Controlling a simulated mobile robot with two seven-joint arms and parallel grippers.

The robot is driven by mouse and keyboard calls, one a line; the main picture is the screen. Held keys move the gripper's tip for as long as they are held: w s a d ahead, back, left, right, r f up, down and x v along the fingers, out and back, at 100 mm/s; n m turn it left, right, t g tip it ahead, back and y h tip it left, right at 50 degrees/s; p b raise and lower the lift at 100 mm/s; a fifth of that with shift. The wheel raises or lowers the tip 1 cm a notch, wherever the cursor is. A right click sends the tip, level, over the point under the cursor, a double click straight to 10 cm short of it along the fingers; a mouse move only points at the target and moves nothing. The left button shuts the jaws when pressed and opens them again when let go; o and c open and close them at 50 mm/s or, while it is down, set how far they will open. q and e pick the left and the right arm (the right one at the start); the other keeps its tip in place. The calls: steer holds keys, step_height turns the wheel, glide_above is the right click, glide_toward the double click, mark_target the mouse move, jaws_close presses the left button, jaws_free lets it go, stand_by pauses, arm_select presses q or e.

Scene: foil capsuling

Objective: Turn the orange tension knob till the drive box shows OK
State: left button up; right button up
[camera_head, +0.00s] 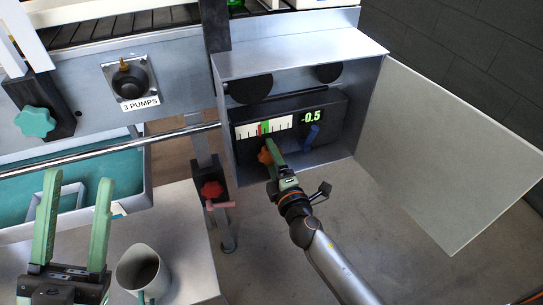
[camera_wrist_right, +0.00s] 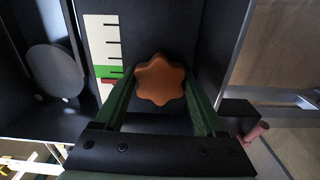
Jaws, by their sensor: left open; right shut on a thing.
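The orange tension knob (camera_head: 264,156) sits on the front of the dark drive box (camera_head: 338,118) inside the open cabinet. My right gripper (camera_head: 275,153) is shut on the knob; in the right wrist view its fingers stand on either side of the star-shaped knob (camera_wrist_right: 160,80). The box's display (camera_head: 312,116) reads -0.5 in green. The white scale (camera_head: 282,124) has a green band with a red mark beside it; it also shows in the right wrist view (camera_wrist_right: 102,45). My left gripper (camera_head: 78,182) is open and empty at the lower left.
The cabinet door (camera_head: 440,150) stands open to the right. A blue lever (camera_head: 312,134) is beside the knob. A grey mug (camera_head: 140,270) stands near my left gripper. A red knob (camera_head: 211,189) and a teal knob (camera_head: 35,121) are on the left. A "3 PUMPS" panel (camera_head: 130,82) is above.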

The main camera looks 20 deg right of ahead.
steer(key=n, duration=0.4)
steer(key=shift+r+n+p, duration=0.1)
steer(key=shift+n+p, duration=0.2)
steer(key=shift+n, duration=0.1)
stand_by(0.5)
steer(key=o, duration=1.3)
steer(key=shift+s+d+b, duration=0.15)
steer(key=shift+s+b, duration=0.2)
steer(key=shift+s, duration=2.75)
steer(key=shift+s+d+b, duration=0.1)
steer(key=shift+s+b, duration=0.25)
steer(key=shift+s, duration=2.75)
